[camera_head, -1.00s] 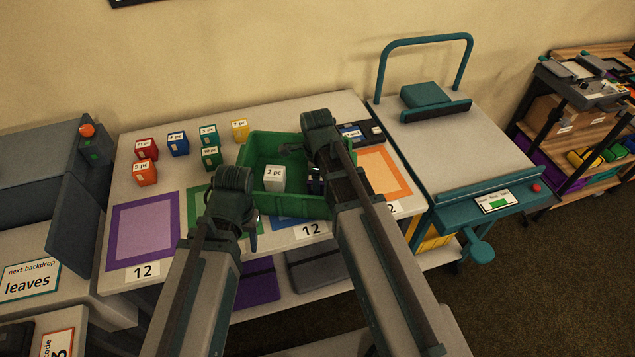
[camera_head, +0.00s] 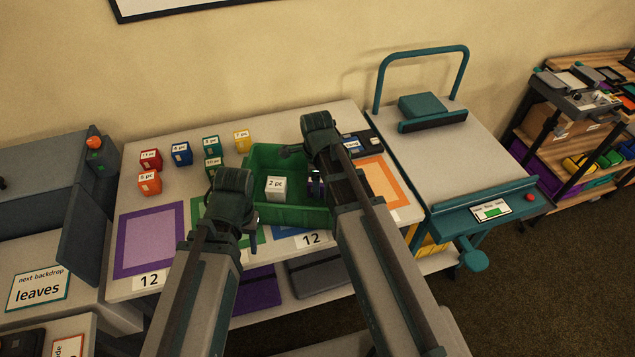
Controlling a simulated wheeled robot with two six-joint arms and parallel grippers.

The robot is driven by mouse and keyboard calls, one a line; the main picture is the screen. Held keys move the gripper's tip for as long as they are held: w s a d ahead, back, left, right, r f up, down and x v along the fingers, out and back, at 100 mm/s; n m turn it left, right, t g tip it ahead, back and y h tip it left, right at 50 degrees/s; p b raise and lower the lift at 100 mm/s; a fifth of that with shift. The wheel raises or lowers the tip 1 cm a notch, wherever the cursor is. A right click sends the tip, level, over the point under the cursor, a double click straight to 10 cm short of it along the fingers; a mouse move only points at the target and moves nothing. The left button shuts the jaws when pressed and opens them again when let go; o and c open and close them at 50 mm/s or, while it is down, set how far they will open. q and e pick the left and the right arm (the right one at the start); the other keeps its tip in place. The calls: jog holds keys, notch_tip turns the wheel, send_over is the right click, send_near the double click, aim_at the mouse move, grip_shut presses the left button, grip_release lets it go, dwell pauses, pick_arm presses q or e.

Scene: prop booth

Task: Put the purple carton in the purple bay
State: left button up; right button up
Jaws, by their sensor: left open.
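The purple bay (camera_head: 150,241) is a light purple square with a darker purple border, flat on the table's left front and empty. A small purple patch (camera_head: 317,187), probably the purple carton, shows inside the green bin (camera_head: 292,215), mostly hidden by my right arm. My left gripper (camera_head: 253,232) is open and empty by the bin's front left corner, right of the purple bay. My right gripper (camera_head: 291,151) is over the bin, largely hidden behind its own arm; its jaws cannot be made out.
A white "2 pc" carton (camera_head: 275,188) sits in the bin. Several coloured cartons, including a red one (camera_head: 150,160) and a yellow one (camera_head: 242,140), stand behind the bays. An orange bay (camera_head: 386,184) lies right of the bin. A teal-framed machine (camera_head: 455,150) stands at right.

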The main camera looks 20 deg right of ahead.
notch_tip(320, 180, up, 6)
jog(key=p, duration=0.4)
jog(key=shift+p, duration=0.4)
